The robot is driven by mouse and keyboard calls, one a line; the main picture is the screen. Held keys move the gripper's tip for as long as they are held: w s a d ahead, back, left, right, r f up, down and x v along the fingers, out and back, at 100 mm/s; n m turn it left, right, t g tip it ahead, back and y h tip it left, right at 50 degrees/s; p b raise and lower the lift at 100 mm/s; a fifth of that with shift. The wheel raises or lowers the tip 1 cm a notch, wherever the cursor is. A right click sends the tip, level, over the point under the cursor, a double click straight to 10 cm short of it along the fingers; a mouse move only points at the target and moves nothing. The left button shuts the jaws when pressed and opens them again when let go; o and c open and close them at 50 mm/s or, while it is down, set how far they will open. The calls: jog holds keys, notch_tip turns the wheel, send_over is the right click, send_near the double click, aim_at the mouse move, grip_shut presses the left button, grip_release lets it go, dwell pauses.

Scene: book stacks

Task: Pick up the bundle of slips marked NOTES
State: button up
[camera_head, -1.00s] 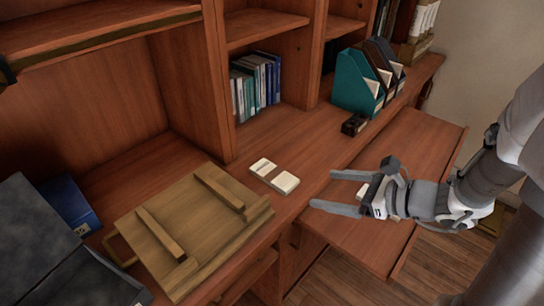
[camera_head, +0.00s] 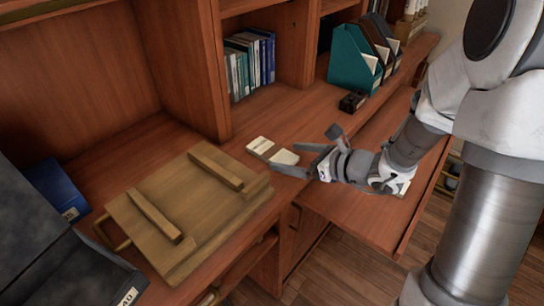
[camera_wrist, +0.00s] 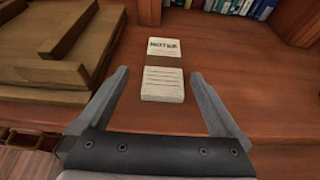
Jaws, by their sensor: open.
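The bundle of slips marked NOTES (camera_wrist: 164,67) lies flat on the wooden desk, pale with a darker band across its middle. The word NOTES reads on its far part in the wrist view. In the head view the bundle (camera_head: 262,145) lies right of the wooden board, its near end close to my fingertips. My gripper (camera_wrist: 158,76) is open. In the wrist view its two fingers reach forward on either side of the near part of the bundle, with gaps left and right. In the head view my gripper (camera_head: 287,158) comes in from the right, low over the desk edge.
A wooden board with raised bars (camera_head: 190,215) lies left of the bundle. A small black object (camera_head: 352,102) and a teal magazine file (camera_head: 350,62) stand further back right. Books (camera_head: 250,62) fill a shelf behind. A pulled-out leaf (camera_head: 345,212) sits below my gripper.

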aim_at(272, 151)
jog(key=b+x, duration=0.1)
jog(key=x, duration=0.3)
jog(key=shift+w+a+f+b, duration=0.1)
jog(key=shift+w+f+b, duration=0.1)
jog(key=shift+w+b, duration=0.15)
jog(key=shift+w+a, duration=0.3)
jog(key=c, duration=1.4)
jog(key=shift+o, duration=0.2)
